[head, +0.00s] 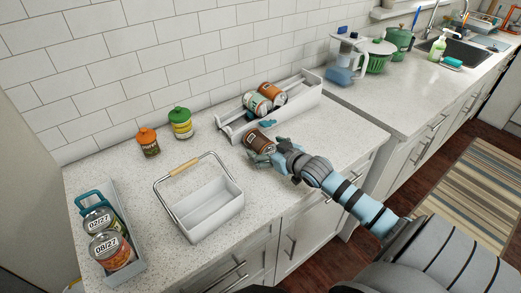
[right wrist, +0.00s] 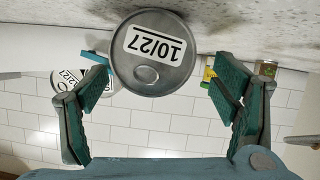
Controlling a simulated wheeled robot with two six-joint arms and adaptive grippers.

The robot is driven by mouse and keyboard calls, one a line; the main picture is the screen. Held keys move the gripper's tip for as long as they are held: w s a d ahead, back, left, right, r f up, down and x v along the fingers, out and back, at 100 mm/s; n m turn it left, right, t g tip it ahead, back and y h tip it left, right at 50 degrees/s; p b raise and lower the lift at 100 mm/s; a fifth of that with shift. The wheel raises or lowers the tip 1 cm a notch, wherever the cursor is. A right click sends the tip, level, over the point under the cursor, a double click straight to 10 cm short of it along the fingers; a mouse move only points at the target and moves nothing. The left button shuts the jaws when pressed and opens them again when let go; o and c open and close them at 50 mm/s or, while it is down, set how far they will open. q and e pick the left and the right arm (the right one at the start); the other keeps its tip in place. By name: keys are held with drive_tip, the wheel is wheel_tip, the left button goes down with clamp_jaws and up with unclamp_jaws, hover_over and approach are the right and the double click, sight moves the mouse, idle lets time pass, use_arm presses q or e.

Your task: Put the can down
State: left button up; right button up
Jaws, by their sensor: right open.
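A can with a brown label (head: 258,139) lies on its side on the counter, in front of the long white rack (head: 305,112). Its grey end, marked 10/27, faces the right wrist camera (right wrist: 155,55). My right gripper (head: 266,154) is open at this end of the can. In the right wrist view its two teal-padded fingers (right wrist: 160,92) stand on either side of the can, with a gap visible on both sides. My left gripper is not in view.
Two cans (head: 264,99) lie in the rack. A white caddy (head: 207,211) stands at front centre. A left tray (head: 133,240) holds cans marked 02/27 and 08/27.

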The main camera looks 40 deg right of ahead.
sight(260, 143)
drive_tip(key=x, duration=0.1)
drive_tip(key=b+x, duration=0.1)
drive_tip(key=x, duration=0.3)
drive_tip(key=shift+w+d+f+b, duration=0.15)
drive_tip(key=shift+d+b, duration=0.15)
drive_tip(key=shift+b, duration=0.1)
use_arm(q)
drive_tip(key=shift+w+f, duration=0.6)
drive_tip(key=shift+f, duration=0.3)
use_arm(e)
drive_tip(key=c, duration=1.3)
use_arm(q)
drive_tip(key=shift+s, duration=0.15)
use_arm(e)
drive_tip(key=shift+c, duration=1.2)
drive_tip(key=shift+r, duration=0.25)
